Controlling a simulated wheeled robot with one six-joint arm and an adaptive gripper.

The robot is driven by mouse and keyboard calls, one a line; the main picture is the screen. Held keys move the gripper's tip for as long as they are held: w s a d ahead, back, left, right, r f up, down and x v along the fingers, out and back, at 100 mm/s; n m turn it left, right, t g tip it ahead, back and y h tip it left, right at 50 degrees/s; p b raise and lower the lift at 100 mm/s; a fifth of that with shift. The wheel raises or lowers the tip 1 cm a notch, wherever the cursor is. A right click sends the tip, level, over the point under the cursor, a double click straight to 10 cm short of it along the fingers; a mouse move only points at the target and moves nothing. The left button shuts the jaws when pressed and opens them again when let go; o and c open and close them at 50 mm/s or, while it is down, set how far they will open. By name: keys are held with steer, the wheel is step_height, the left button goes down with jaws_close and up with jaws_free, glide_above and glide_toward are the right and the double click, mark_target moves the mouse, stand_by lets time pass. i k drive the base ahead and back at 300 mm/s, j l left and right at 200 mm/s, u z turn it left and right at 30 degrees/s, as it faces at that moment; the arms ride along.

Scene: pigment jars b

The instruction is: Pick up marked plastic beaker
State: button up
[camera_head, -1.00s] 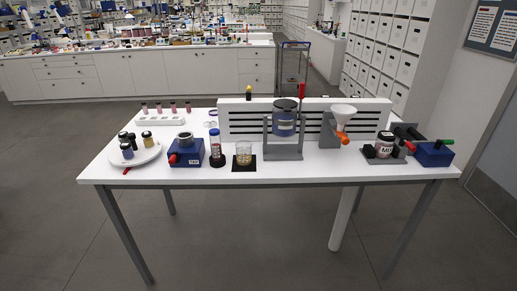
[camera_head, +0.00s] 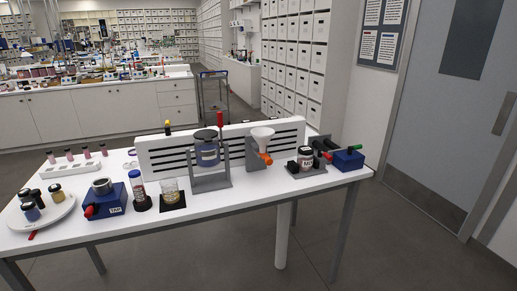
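The plastic beaker (camera_head: 171,191) is clear, with a yellowish content in its lower part. It stands upright on a black square mat (camera_head: 173,206) near the front edge of the white table (camera_head: 245,190), left of the table's middle. Any marks on it are too small to read. My gripper is not in view.
A bottle with a blue cap (camera_head: 138,190) stands close left of the beaker, beside a blue device (camera_head: 105,200). A grey stand (camera_head: 211,182) holding a blue jar is on the right. A slotted white panel (camera_head: 160,156) stands behind. The floor in front is clear.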

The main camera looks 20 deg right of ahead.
mark_target(170, 191)
steer(key=i+l+u, duration=0.35)
steer(key=i, duration=0.25)
steer(key=i+l+u, duration=0.35)
steer(key=i, duration=0.25)
steer(key=l, duration=0.1)
